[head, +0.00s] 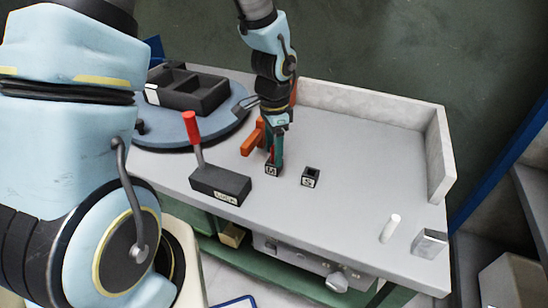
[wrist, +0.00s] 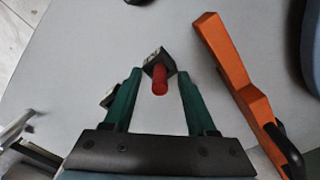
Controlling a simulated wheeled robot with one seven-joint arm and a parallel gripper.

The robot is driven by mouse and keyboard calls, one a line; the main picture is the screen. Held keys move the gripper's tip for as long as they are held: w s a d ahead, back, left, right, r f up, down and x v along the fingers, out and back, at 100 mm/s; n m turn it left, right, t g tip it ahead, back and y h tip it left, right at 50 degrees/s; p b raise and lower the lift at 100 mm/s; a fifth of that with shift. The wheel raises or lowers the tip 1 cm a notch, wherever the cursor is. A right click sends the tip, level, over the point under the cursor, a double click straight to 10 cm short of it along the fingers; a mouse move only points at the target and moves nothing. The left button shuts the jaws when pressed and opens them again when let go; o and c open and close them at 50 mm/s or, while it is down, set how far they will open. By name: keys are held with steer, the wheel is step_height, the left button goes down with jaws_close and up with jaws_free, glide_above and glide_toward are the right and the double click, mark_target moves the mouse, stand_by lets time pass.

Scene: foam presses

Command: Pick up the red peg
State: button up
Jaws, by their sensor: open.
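The red peg (wrist: 160,82) stands in a small dark block (wrist: 157,60) with a pale label. In the wrist view, my gripper (wrist: 159,75) is open, with one green finger on each side of the peg. Gaps show between peg and fingers. In the head view, my gripper (head: 275,160) points down just above the labelled block (head: 273,170), and its fingers hide most of the peg.
An orange handle (wrist: 232,65) lies close to the right finger. A second small dark block (head: 311,177) stands nearby. A dark box (head: 221,186) has a red-tipped lever (head: 191,127). A white cylinder (head: 391,228) and metal block (head: 430,242) stand right. A black tray (head: 200,98) sits on the round platform (head: 190,138).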

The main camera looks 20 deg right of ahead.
jaws_close()
stand_by(0.4)
